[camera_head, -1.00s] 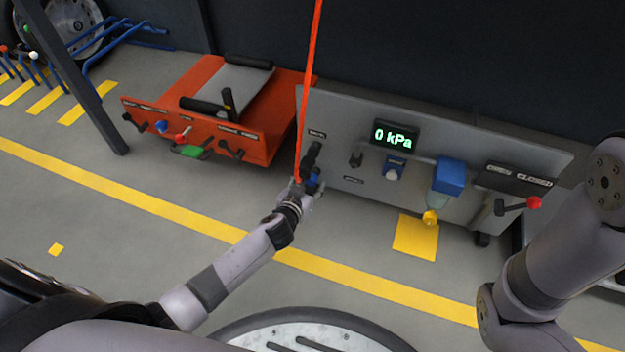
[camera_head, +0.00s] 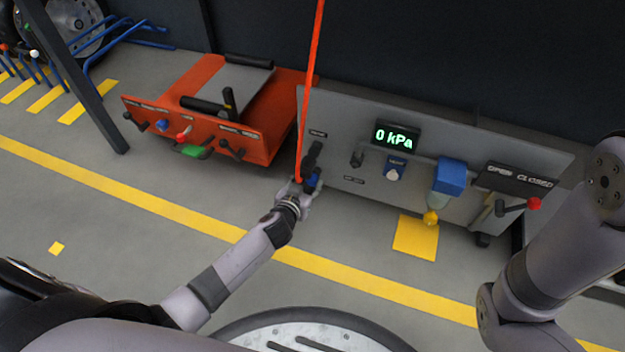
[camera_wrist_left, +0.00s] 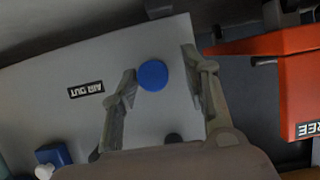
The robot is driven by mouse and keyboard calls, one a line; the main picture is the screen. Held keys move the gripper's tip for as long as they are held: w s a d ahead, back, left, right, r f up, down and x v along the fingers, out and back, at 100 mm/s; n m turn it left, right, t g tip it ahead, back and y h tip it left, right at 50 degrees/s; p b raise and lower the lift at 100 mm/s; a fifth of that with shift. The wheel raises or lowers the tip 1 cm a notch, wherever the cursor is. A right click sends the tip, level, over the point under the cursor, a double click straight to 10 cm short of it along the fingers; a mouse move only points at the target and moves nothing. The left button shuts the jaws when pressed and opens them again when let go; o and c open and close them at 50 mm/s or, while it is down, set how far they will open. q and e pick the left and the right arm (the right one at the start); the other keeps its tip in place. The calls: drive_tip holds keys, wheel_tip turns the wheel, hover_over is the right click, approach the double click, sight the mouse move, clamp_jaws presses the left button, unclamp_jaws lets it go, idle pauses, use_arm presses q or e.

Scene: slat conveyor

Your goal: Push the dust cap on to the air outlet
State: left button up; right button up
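The dust cap, a round blue disc (camera_wrist_left: 152,75), shows in the left wrist view in front of the grey panel (camera_wrist_left: 60,115), near the upside-down "AIR OUT" label (camera_wrist_left: 86,90). My left gripper (camera_wrist_left: 160,78) is open, with one finger on each side of the cap. The left finger is close to the cap's edge; a clear gap separates the right finger from it. The air outlet is not visible; I cannot tell how the cap sits on it. In the head view my left gripper (camera_head: 306,186) is at the panel's left end, beside blue (camera_head: 314,181). My right gripper is out of view.
An orange cart (camera_head: 270,125) stands left of the panel. The panel carries a "0 kPa" display (camera_head: 394,137), a blue-topped unit (camera_head: 452,177) and a red-knobbed lever (camera_head: 533,203). Floor in front is clear.

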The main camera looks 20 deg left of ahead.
use_arm(q)
drive_tip(key=shift+s+d+f, duration=0.15)
drive_tip(key=shift+d, duration=0.35)
drive_tip(key=c, duration=0.7)
drive_tip(key=shift+a+f, duration=0.1)
clamp_jaws()
drive_tip(key=shift+s, duration=0.15)
